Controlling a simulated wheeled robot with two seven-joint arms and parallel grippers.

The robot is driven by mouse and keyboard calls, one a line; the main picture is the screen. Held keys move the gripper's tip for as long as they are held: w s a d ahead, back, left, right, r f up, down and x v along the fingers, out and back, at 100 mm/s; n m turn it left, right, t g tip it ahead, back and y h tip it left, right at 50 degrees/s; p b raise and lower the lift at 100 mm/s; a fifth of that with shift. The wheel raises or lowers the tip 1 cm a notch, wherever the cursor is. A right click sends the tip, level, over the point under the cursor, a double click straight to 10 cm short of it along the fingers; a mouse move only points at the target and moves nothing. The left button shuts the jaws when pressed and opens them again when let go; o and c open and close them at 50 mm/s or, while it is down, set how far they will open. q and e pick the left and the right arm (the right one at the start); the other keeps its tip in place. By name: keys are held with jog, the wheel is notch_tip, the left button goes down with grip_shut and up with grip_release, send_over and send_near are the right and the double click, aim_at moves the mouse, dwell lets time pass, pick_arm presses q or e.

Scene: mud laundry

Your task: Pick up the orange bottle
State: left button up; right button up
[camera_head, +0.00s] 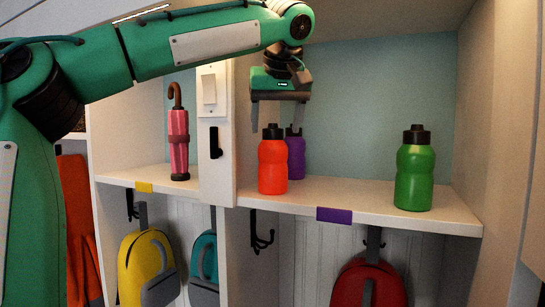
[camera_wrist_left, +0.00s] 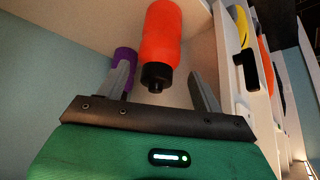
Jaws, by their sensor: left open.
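The orange bottle (camera_head: 272,165) stands upright on the white shelf, its black cap on top. My left gripper (camera_head: 278,128) is above it, pointing down, with its fingers apart and nothing between them in the head view. In the left wrist view the orange bottle (camera_wrist_left: 162,35) shows with its black cap (camera_wrist_left: 157,76) toward the gap between the fingers of my left gripper (camera_wrist_left: 160,78). I cannot tell whether the fingertips reach beside the cap. My right gripper is in neither view.
A purple bottle (camera_head: 296,157) stands close behind the orange one, to its right. A green bottle (camera_head: 414,175) stands farther right on the shelf (camera_head: 345,197). A divider (camera_head: 216,170) with a switch is at the left, beyond it a pink umbrella (camera_head: 178,140). Bags hang below.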

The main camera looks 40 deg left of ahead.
aim_at(273, 131)
pick_arm(q)
jog(key=shift+w+a+r, duration=0.1)
jog(key=shift+w, duration=0.1)
jog(key=a, duration=0.1)
jog(key=w+p, duration=0.1)
jog(key=w+a+p, duration=0.1)
jog(key=shift+a+f, duration=0.25)
jog(key=shift+a, duration=0.1)
jog(key=x, duration=0.2)
jog(key=shift+f, duration=0.35)
jog(key=c, duration=1.4)
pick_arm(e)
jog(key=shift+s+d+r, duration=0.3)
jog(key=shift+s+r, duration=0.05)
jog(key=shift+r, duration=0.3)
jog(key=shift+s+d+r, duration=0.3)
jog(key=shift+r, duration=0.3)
pick_arm(q)
jog(key=shift+r, duration=0.15)
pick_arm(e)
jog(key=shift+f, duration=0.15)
